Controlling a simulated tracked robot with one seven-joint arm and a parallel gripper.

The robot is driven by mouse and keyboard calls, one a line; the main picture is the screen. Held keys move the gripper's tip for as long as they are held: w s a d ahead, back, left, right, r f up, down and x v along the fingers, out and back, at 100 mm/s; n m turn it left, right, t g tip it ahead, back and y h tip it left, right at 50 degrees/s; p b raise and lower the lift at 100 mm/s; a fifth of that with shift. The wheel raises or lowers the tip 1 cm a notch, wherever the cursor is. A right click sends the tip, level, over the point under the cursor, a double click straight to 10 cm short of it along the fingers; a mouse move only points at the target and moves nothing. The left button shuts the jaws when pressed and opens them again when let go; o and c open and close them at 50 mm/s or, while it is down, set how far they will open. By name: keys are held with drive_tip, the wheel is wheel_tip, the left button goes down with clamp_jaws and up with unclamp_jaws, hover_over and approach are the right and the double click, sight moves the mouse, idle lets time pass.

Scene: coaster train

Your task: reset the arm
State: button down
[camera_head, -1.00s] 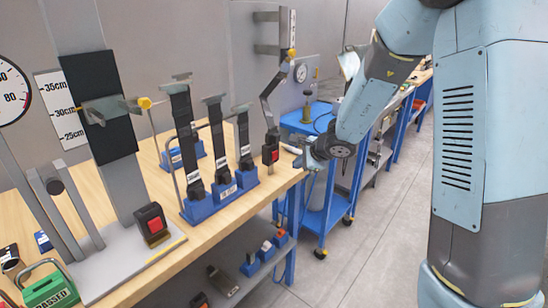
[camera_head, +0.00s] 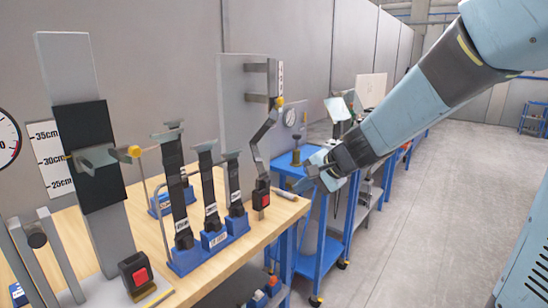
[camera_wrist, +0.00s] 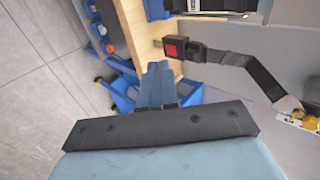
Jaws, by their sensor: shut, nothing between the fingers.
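My blue arm reaches in from the upper right of the head view.
A blue rack (camera_head: 185,262) holds several upright black buckle straps. A tall stand with a black pad (camera_head: 85,135) and a red-button buckle (camera_head: 139,277) stand at left. A blue cart (camera_head: 318,262) stands past the bench. The grey floor (camera_head: 440,200) at right is open.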

drive_tip(key=s+d+r+n+h, duration=0.3)
drive_tip(key=s+d, duration=0.5)
drive_tip(key=s, duration=0.2)
drive_tip(key=s+d+r+n+h, duration=0.3)
drive_tip(key=s+d, duration=0.5)
drive_tip(key=s, duration=0.3)
drive_tip(key=shift+s+n+h, duration=0.3)
drive_tip(key=shift+n+h, duration=0.4)
drive_tip(key=shift+n, duration=0.1)
drive_tip(key=c, duration=1.8)
unclamp_jaws()
drive_tip(key=shift+c, duration=0.2)
